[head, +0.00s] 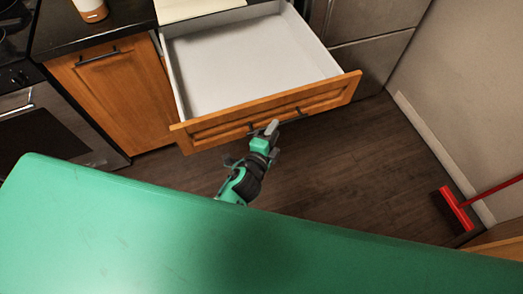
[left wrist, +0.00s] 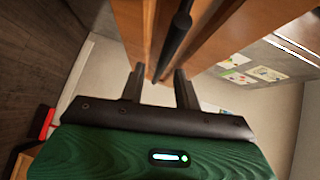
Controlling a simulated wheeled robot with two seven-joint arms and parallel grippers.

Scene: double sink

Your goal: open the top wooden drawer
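The top wooden drawer (head: 335,93) is pulled far out, and its white, empty inside shows in the head view. Its dark bar handle (head: 291,119) runs along the wooden front. My left gripper (head: 271,128) is at the middle of this front, close to the handle. In the left wrist view my left gripper (left wrist: 160,88) has its two fingers apart. The dark handle (left wrist: 175,40) runs lengthwise in line with the gap between them. I cannot tell whether the fingers touch it. My right gripper is not in view.
A closed wooden cabinet door (head: 115,95) and an oven (head: 55,130) are left of the drawer. A grey fridge (head: 365,45) stands behind it at the right. The dark floor before the drawer is clear.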

